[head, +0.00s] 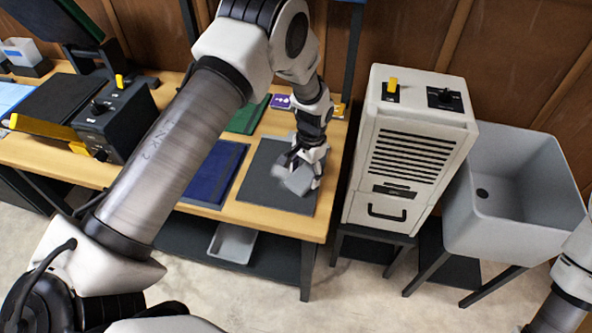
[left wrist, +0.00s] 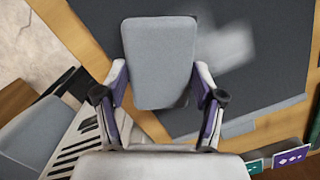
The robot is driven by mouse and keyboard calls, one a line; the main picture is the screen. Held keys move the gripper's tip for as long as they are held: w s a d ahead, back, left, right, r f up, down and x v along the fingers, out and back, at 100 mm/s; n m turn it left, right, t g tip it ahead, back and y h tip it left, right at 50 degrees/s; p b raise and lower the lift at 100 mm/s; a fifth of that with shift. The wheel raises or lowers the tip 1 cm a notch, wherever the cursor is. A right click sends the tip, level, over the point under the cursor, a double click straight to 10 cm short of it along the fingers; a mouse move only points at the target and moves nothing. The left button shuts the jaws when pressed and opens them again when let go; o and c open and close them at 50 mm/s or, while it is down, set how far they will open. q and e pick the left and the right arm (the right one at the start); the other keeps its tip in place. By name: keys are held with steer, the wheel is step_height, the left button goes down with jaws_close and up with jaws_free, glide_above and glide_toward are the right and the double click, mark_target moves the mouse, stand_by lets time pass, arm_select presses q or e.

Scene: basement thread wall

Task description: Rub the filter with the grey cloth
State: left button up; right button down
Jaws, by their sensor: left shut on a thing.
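My left gripper (head: 304,168) is over the dark grey mat (head: 264,186) at the right end of the wooden bench. It is shut on a light grey, rounded rectangular thing (head: 296,182), which looks like the grey cloth. In the left wrist view the grey cloth (left wrist: 160,62) sits between the two fingers (left wrist: 158,103), with the mat (left wrist: 275,55) behind it. I cannot tell whether it touches the mat. I cannot clearly pick out the filter. A pale, blurred patch (left wrist: 224,45) shows on the mat. Only a link of my right arm shows; its gripper is out of view.
A white slatted cabinet (head: 413,145) stands right of the bench, with a grey sink (head: 520,215) beyond it. A blue mat (head: 212,176) and a green one (head: 246,116) lie left of the dark mat. A black device (head: 115,120) stands farther left. A grey tray (head: 232,243) sits below.

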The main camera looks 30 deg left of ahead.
mark_target(270, 175)
arm_select(q)
steer(key=shift+w+d, duration=0.15)
steer(key=shift+d, duration=0.35)
steer(key=shift+s+a, duration=0.25)
steer(key=shift+a, duration=0.35)
steer(key=shift+s+a+p, duration=0.2)
steer(key=shift+a+p, duration=0.05)
steer(key=shift+a, duration=0.7)
steer(key=shift+s+a+p, duration=0.2)
steer(key=shift+s+a, duration=0.05)
steer(key=shift+a, duration=0.75)
steer(key=shift+s+a+p, duration=0.2)
steer(key=shift+a+p, duration=0.05)
steer(key=shift+a, duration=0.7)
steer(key=shift+s+a+r+p, duration=0.15)
steer(key=shift+a+p, duration=0.1)
steer(key=shift+a, duration=0.35)
steer(key=shift+s+a+f+p, duration=0.1)
steer(key=shift+a+p, duration=0.1)
steer(key=shift+a, duration=0.4)
steer(key=shift+s+a, duration=0.15)
steer(key=shift+a, duration=0.45)
steer(key=shift+d+r, duration=0.1)
steer(key=shift+d, duration=0.05)
steer(key=shift+r+p, duration=0.4)
steer(key=shift+p, duration=0.05)
steer(key=shift+r+p, duration=1.85)
steer(key=shift+r, duration=0.65)
